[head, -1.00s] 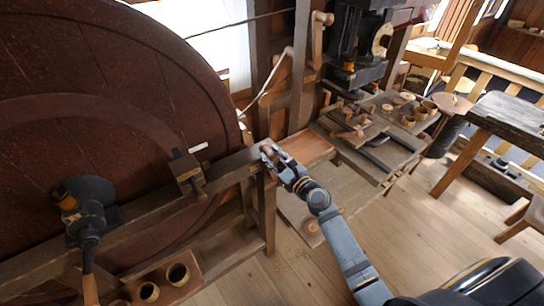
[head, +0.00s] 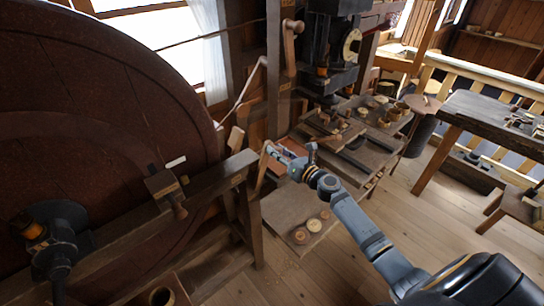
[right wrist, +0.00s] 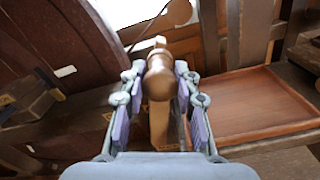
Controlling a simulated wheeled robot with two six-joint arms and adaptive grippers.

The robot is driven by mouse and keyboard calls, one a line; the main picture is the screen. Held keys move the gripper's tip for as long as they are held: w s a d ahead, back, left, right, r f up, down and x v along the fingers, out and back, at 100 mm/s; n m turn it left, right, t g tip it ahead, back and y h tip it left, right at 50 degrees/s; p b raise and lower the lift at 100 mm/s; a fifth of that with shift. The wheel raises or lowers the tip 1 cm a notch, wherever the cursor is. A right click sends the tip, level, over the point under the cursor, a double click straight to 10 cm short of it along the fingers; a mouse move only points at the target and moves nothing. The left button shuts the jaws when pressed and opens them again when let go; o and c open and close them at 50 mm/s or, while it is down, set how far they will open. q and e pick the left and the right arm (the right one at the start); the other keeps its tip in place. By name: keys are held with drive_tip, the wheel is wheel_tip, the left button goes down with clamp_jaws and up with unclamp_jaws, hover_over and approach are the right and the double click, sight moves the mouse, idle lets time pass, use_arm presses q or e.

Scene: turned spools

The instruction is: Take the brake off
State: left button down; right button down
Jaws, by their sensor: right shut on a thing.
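The great dark red wheel (head: 90,120) fills the left of the head view. A heavy wooden beam (head: 215,182) runs in front of it and carries a block with a turned knob (head: 163,185) near the rim. A wooden lever (head: 262,172), which looks like the brake handle, stands just right of the beam's end, tilted. My right gripper (head: 273,152) is shut on its top. In the right wrist view the fingers (right wrist: 155,95) sit on both sides of the lever's rounded knob (right wrist: 158,78). The lever's foot is hidden. My left gripper is not in view.
A bench (head: 350,145) with turned cups and tools stands right of the lever. A low board (head: 290,215) with small round pieces lies below my right arm. A dark table (head: 490,125) is at the right. The floor (head: 400,215) between is clear.

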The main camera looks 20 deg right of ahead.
drive_tip(key=shift+w+d+f, duration=0.1)
drive_tip(key=shift+d, duration=0.25)
drive_tip(key=c, duration=1.3)
unclamp_jaws()
drive_tip(key=o, duration=0.3)
drive_tip(key=shift+d+f, duration=0.1)
drive_tip(key=shift+d, duration=0.05)
drive_tip(key=shift+o, duration=0.2)
drive_tip(key=shift+r, duration=0.35)
wheel_tip(320, 180, up, 9)
drive_tip(key=shift+r, duration=0.2)
